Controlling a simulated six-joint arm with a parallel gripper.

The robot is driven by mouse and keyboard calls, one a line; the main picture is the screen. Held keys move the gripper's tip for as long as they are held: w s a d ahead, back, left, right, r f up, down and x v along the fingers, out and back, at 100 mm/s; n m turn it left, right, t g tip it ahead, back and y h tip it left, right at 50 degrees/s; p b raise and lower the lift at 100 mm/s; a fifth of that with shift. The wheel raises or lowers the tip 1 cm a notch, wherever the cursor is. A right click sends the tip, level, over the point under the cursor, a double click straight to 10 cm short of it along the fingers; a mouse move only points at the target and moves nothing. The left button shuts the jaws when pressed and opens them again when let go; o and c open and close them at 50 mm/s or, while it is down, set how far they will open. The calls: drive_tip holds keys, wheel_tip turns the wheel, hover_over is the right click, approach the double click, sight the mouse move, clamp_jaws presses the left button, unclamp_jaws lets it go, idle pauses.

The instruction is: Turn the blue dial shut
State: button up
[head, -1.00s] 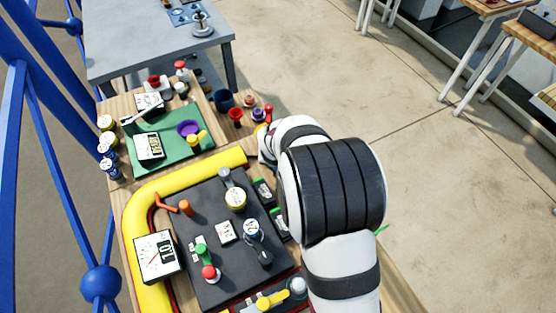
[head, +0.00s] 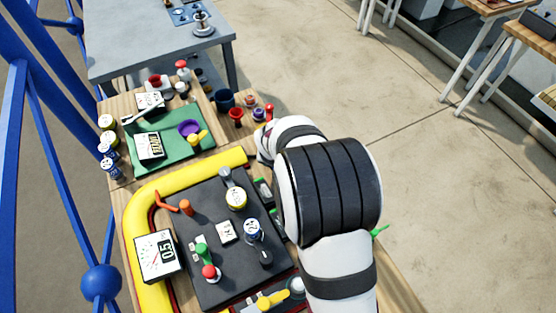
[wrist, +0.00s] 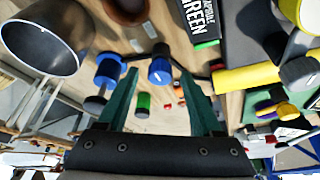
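A blue dial (head: 253,231) with a white marked top stands on the dark panel (head: 215,275) in the head view. My arm covers the panel's right edge there, and my fingers are hidden. In the wrist view my gripper (wrist: 159,76) shows two dark green fingers, spread apart. A blue round knob (wrist: 160,70) lies between the fingertips in the picture. A second blue knob (wrist: 109,69) is just left of the left finger. I cannot tell which knob is the panel dial, or whether a finger touches one. A gauge box (head: 158,256) left of the panel reads about 0.5.
A yellow pipe (head: 140,210) curves around the panel's left and far sides. Open floor is at right.

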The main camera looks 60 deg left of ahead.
drive_tip(key=v, duration=1.5)
drive_tip(key=shift+d+r, duration=0.15)
drive_tip(key=shift+r, duration=0.2)
drive_tip(key=shift+s, duration=0.15)
